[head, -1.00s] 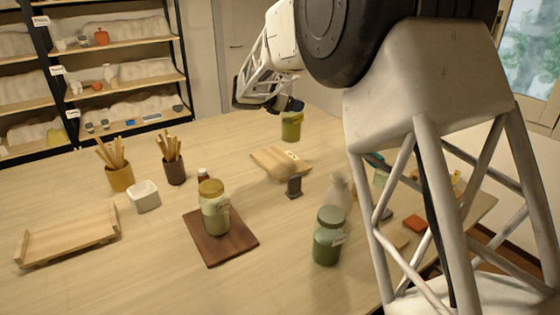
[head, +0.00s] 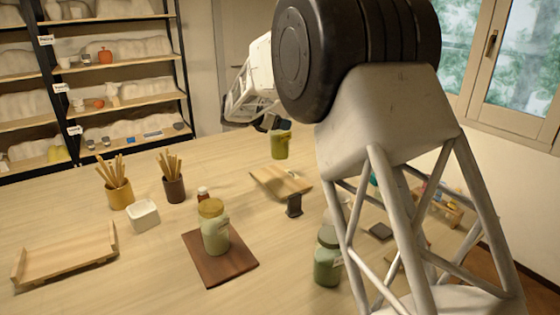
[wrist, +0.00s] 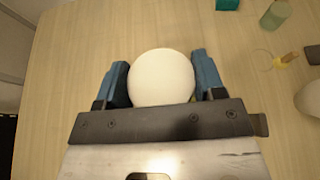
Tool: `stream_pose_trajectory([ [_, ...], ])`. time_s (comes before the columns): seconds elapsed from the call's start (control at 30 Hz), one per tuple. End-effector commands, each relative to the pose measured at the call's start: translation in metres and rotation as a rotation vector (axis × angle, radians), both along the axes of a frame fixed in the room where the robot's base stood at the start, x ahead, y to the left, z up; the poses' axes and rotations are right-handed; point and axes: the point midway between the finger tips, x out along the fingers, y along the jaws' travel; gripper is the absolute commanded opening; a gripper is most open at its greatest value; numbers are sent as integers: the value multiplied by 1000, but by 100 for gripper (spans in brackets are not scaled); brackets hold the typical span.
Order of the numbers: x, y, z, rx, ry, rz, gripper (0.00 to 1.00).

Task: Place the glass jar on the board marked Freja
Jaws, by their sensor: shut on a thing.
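My gripper (wrist: 161,85) is shut on a round, pale white thing (wrist: 161,78), seen from above in the wrist view between blue fingers. A green glass jar with a gold lid (head: 215,232) stands upright on a dark brown board (head: 234,270). A second green jar (head: 327,262) stands to its right, partly behind my arm. A light wooden board (head: 268,180) lies farther back. I cannot read any name on the boards.
A small dark stand (head: 294,206) is in front of that board. A white square pot (head: 143,215), brush pots (head: 119,194) and a wooden tray (head: 65,262) are at left. My arm hides part of the right side.

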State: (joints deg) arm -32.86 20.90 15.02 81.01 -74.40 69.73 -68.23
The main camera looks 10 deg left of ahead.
Motion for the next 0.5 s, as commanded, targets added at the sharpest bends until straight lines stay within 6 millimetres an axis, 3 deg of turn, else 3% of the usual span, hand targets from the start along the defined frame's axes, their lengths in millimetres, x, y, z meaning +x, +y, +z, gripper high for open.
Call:
stream_pose_trajectory([
  [0.3,0,0,-35,-2,1,1,0],
  [0.5,0,0,-40,-1,-1,0,0],
])
